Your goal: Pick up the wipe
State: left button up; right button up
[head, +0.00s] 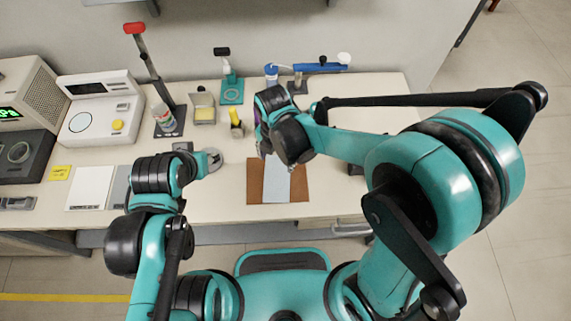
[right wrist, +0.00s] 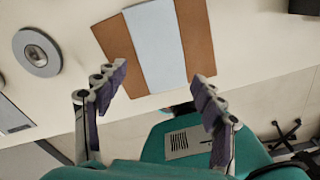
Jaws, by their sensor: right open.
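The wipe (head: 277,182) seems to be the pale blue-white strip lying flat on a brown mat (head: 300,187) near the table's front edge. In the right wrist view the wipe (right wrist: 150,42) runs down the middle of the mat (right wrist: 192,35). My right gripper (head: 265,153) is above the mat's far edge in the head view, partly hidden by its own wrist. In the right wrist view its two purple-padded fingers (right wrist: 158,76) are spread wide with nothing between them. My left arm is over the table's front left; its gripper fingers cannot be made out.
A round grey device (head: 212,159) stands left of the mat; it also shows in the right wrist view (right wrist: 37,52). Bare table lies around the mat.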

aim_at(277, 179)
notch_tip(277, 179, down, 10)
jog(key=b, duration=0.7)
jog(key=shift+s+a+r+b, duration=0.1)
jog(key=shift+s+r+b, duration=0.05)
jog(key=shift+b, duration=0.25)
jog(key=shift+f+b, duration=0.25)
jog(key=shift+b, duration=0.05)
jog(key=shift+s, duration=0.1)
jog(key=c, duration=0.5)
